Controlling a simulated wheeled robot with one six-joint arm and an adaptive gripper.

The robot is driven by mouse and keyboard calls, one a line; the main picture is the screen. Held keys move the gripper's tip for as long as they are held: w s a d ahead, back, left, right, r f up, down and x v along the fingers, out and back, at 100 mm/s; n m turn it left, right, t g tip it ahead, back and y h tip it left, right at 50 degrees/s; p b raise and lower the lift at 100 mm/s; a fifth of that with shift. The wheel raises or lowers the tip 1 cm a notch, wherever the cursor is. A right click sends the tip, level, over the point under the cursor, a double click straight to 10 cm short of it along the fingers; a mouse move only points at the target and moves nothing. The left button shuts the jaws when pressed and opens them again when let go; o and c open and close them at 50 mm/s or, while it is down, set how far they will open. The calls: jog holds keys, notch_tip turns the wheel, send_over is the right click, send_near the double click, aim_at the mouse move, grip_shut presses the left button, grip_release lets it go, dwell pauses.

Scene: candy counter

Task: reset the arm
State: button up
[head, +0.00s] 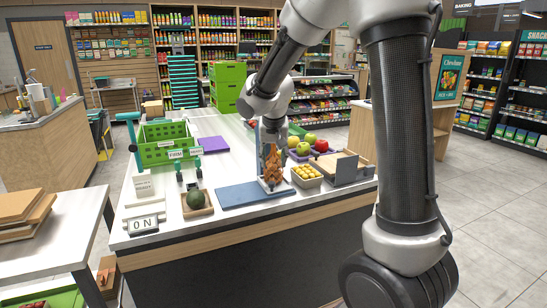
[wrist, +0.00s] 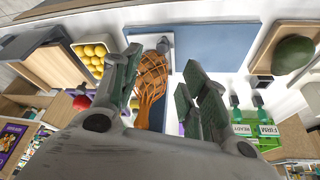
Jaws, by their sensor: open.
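My gripper (head: 271,146) points down over the front part of the white counter. In the wrist view my gripper (wrist: 160,66) has its two fingers spread apart, with a gap between them. An orange net bag (wrist: 151,76) of brown round things shows in that gap, beyond the fingers. In the head view the net bag (head: 272,172) stands on a small pale stand at the right end of the blue mat (head: 240,195). I cannot tell whether a finger touches the bag. My arm bends down from the upper right.
Apples (head: 309,138) lie behind. The purple mat (head: 213,144) is bare.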

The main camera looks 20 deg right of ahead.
dwell(0.3)
jog(key=s+d+r+n, duration=0.1)
jog(key=s+r, duration=0.1)
jog(key=s, duration=0.8)
jog(key=s+d+r+n+y, duration=0.1)
jog(key=s+d+r+n, duration=0.1)
jog(key=s, duration=0.8)
jog(key=s+d+r+n, duration=0.1)
jog(key=s+r, duration=0.3)
jog(key=s, duration=0.6)
jog(key=shift+s+d+n+y, duration=0.2)
jog(key=shift+s+n+y, duration=0.1)
jog(key=shift+s+y, duration=0.1)
jog(key=shift+w+r, duration=0.1)
